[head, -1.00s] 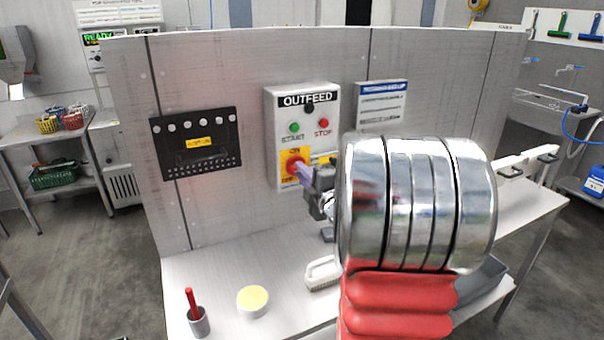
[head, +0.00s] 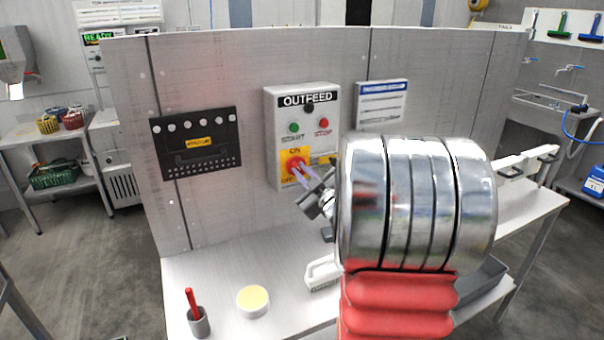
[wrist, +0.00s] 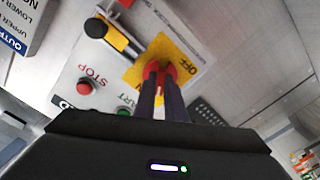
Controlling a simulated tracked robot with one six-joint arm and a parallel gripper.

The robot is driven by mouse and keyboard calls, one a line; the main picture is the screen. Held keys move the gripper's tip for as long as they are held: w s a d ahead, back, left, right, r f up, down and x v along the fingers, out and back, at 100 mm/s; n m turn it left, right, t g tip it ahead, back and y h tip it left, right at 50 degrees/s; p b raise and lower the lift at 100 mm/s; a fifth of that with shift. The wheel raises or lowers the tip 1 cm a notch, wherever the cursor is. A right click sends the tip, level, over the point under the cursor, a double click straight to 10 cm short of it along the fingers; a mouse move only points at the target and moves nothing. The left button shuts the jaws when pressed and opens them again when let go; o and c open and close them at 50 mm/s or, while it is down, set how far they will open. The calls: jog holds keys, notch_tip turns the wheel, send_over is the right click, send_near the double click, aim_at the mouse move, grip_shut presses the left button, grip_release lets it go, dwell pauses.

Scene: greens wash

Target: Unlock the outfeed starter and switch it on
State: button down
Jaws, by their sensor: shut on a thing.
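The grey outfeed starter box (head: 272,130) is on the upright steel panel, with a green START button (head: 294,128) and a red STOP button (head: 324,124). Below them is a red rotary switch (head: 294,163) on a yellow ON/OFF plate (head: 305,152). My gripper (head: 299,171) is shut on the red switch; in the wrist view its dark fingers (wrist: 160,72) meet the red knob. The knob's exact angle is hard to read. A yellow and black piece (wrist: 118,37), perhaps the lock, sits on the box beside the plate, clear of my fingers.
A black board (head: 200,165) with a yellow label is left of the box, and a notice (head: 381,103) is right of it. On the bench are a grey cup with a red stick (head: 199,322), a round yellow-topped tub (head: 253,301) and a white-handled brush (head: 322,273).

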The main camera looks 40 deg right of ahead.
jog(key=m, duration=0.6)
jog(key=shift+f+m, duration=0.35)
jog(key=shift+m, duration=0.05)
jog(key=c, duration=1.8)
grip_release()
jog(key=shift+r, duration=0.2)
jog(key=shift+s, duration=0.1)
jog(key=v, duration=1.3)
jog(key=shift+s+a, duration=0.15)
jog(key=shift+s, duration=0.1)
